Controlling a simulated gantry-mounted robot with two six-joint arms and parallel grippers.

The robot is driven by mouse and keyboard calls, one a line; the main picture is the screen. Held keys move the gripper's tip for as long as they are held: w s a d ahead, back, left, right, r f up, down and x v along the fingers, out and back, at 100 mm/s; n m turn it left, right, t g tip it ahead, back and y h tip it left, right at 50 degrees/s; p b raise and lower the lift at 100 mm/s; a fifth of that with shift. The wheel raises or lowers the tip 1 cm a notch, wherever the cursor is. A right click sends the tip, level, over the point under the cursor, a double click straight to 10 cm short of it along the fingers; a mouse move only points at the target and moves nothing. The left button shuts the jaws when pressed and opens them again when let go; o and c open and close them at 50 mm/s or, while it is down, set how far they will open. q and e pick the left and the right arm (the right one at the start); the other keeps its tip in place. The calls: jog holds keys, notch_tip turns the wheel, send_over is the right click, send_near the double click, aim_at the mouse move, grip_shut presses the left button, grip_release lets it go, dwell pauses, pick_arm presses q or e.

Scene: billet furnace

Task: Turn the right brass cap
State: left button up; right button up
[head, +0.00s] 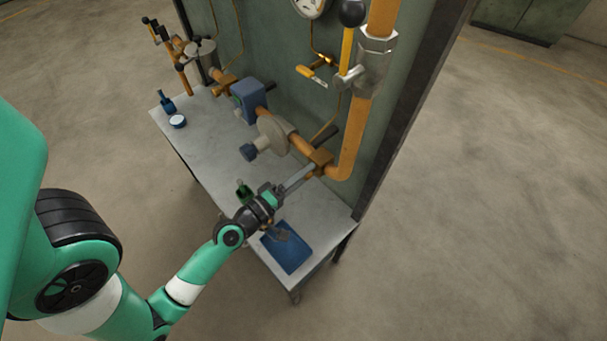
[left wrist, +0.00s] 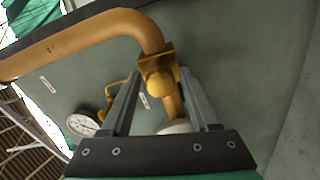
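The brass cap (left wrist: 159,85) shows in the left wrist view as a rounded end on a square brass fitting (left wrist: 157,66) below a pipe bend. In the head view that fitting (head: 321,158) sits at the right end of the orange pipe, and the fingers hide most of the cap. My left gripper (head: 309,173) reaches up to it from the front. In the left wrist view its two fingers (left wrist: 161,78) are apart, one on each side of the cap, with narrow gaps seeming to show. My right gripper is in neither view.
A black-knobbed lever (head: 347,45) rises above the fitting.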

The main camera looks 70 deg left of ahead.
pick_arm(q)
jog(key=shift+o, duration=0.4)
jog(key=b+v, duration=0.6)
jog(key=v, duration=0.5)
jog(key=shift+s, duration=0.3)
jog(key=shift+d, duration=0.1)
